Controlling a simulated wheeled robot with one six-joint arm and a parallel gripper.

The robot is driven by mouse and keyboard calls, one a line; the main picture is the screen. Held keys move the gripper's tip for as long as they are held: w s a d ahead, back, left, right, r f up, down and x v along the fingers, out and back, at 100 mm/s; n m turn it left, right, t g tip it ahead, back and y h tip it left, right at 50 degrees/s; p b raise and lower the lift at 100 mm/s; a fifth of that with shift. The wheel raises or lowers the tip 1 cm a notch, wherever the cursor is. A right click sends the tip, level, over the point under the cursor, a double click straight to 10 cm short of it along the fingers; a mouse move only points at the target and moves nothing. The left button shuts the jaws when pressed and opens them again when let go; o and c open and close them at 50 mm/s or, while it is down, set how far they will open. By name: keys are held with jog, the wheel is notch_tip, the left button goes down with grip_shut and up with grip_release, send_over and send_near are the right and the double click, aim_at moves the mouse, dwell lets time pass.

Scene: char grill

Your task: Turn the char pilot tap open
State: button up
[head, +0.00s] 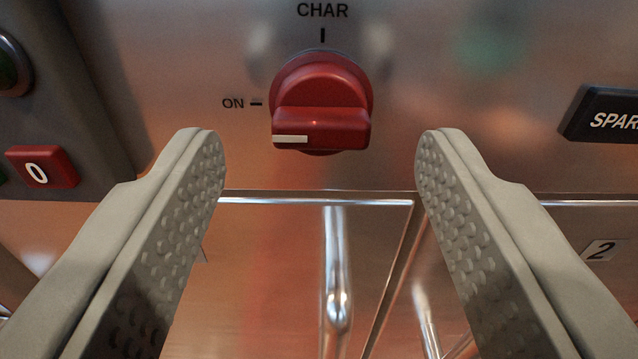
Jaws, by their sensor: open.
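The char pilot tap is a red round knob (322,95) on the steel front panel, below the label CHAR and a short vertical mark. Its raised grip bar lies crosswise, and the white pointer line on it is at the left end, pointing left. The ON label (233,103) with its mark is left of the knob, slightly above the pointer line. My gripper (320,150) is open and empty. Its two grey studded fingers stand apart, one to the lower left and one to the lower right of the knob. Neither visibly touches it.
A red button marked 0 (42,167) sits on a dark panel at the left. A black SPAR label (605,114), cut off by the frame, is at the right. Below are steel doors with a vertical bar handle (337,285) and a 2 tag (600,250).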

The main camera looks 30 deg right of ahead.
jog(key=v, duration=1.4)
jog(key=shift+s+a, duration=0.15)
jog(key=shift+s, duration=0.15)
